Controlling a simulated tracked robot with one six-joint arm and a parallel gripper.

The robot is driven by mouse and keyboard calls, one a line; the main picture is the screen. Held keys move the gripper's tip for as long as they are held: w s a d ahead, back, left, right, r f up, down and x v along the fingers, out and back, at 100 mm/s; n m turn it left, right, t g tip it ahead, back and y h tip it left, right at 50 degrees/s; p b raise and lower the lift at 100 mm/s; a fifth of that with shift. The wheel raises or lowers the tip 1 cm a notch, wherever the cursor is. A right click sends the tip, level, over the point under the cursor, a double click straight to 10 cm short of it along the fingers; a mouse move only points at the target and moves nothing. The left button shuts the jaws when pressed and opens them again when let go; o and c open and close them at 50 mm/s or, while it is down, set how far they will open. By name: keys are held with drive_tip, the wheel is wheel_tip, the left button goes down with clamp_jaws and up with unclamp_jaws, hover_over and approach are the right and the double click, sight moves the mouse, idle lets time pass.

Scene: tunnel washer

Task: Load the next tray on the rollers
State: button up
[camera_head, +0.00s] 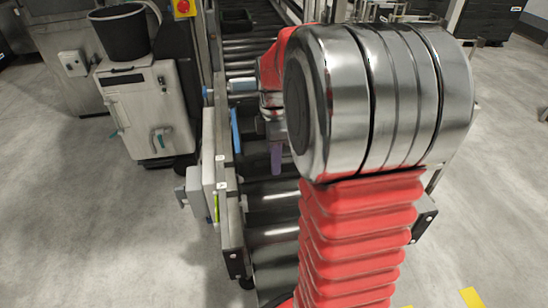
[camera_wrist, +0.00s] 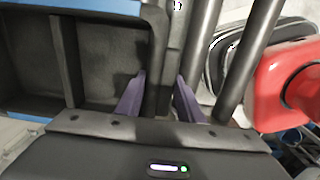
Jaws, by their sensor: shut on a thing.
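A dark grey tray (camera_wrist: 95,65) with a blue rim and a divider fills the left of the wrist view. My gripper (camera_wrist: 161,82) has a purple finger on each side of the tray's dark side wall and is shut on it. In the head view, my gripper (camera_head: 277,157) is over the roller conveyor, with one purple finger showing. A blue strip (camera_head: 236,130), seemingly the tray's rim, shows left of it; my arm hides most of the tray. I cannot tell whether the tray touches the rollers. The rollers (camera_head: 272,213) are bare in front and also show in the wrist view (camera_wrist: 206,40).
A dark tray (camera_head: 236,20) sits farther up the conveyor. A metal side rail (camera_head: 230,225) edges the rollers on the left. A white machine (camera_head: 150,110) with a black bucket (camera_head: 122,32) on top stands left of it. Grey floor lies open on both sides.

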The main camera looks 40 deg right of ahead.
drive_tip(key=o, duration=1.4)
drive_tip(key=shift+c, duration=0.2)
wheel_tip(320, 180, up, 14)
drive_tip(key=shift+f, duration=0.15)
idle(0.3)
